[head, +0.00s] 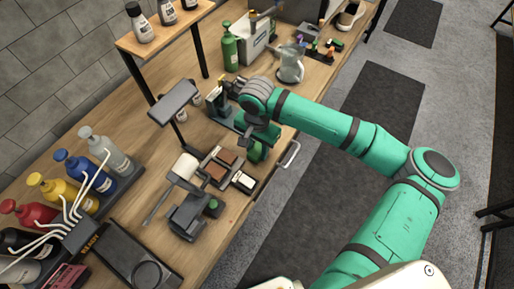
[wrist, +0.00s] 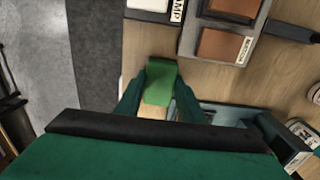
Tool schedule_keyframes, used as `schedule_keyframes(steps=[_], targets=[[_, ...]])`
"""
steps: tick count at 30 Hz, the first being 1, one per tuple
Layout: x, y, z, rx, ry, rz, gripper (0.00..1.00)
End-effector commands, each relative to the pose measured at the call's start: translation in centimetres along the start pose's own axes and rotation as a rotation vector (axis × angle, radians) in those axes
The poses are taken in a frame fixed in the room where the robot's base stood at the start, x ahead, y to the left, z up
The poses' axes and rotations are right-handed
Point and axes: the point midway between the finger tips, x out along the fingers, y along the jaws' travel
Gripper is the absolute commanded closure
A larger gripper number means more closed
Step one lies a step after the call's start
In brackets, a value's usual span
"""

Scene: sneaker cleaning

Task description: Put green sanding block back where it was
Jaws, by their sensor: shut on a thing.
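The green sanding block (wrist: 161,82) is between the two dark green fingers of my gripper (wrist: 158,100) in the wrist view. My gripper is shut on it, over bare wooden bench top. In the head view my gripper (head: 258,142) is near the bench's front edge, with the green block (head: 257,153) just below it. A dark rack of sanding blocks (head: 231,178) stands just in front-left of it. The rack holds brown blocks (head: 216,173) and a white-topped piece (head: 243,182). The wrist view shows the rack (wrist: 190,38) at the top, apart from the held block.
A grey tool stand (head: 190,215) is left of the rack. Pump bottles (head: 75,170) line the left back. A dark green-grey fixture (wrist: 285,140) is close on the right in the wrist view. A metal handle (head: 290,154) projects from the bench front.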

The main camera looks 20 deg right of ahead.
Motion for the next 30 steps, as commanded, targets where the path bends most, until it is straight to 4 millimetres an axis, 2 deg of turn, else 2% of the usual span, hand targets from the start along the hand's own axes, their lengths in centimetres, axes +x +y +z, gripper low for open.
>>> schedule_keyframes(steps=[4, 5, 6, 7, 19, 23, 30], targets=[[0.3, 0.0, 0.1, 0.000, -0.002, -0.001, 0.86], [0.3, 0.0, 0.0, 0.000, -0.001, 0.000, 0.60], [0.3, 0.0, 0.0, 0.000, -0.001, 0.000, 0.51], [0.3, 0.0, 0.0, 0.000, -0.001, 0.000, 0.47], [-0.1, 0.0, 0.0, 0.000, 0.002, 0.000, 0.47], [-1.9, -0.1, 0.0, 0.000, 0.001, -0.002, 0.47], [-6.8, -0.1, 0.0, -0.001, 0.002, -0.003, 0.47]])
